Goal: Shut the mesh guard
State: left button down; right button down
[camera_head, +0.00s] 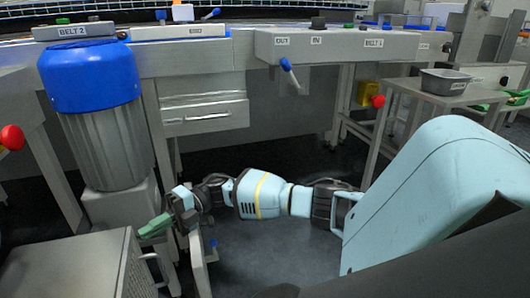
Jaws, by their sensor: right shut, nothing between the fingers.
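My right arm reaches across from the right. Its gripper (153,228), with green fingers, is shut and empty at the lower left, in front of the motor's base. A narrow pale grey upright panel (199,264) with a small blue knob stands just below and right of the gripper's wrist. It may be the mesh guard seen edge-on, but no mesh shows on it and I cannot tell. Whether the gripper touches it is unclear. My left gripper is not in view.
A ribbed grey motor (108,150) with a blue cap (90,76) stands behind the gripper. A grey cabinet (70,268) fills the lower left. Behind are control boxes (340,47) and a drawer (204,116). A metal tray (445,83) sits at right. Dark floor is clear mid-picture.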

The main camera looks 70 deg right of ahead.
jog(key=shift+w+a, duration=0.2)
jog(key=shift+w, duration=0.2)
jog(key=shift+w+a+r, duration=0.15)
jog(key=shift+r, duration=0.05)
dwell(0.3)
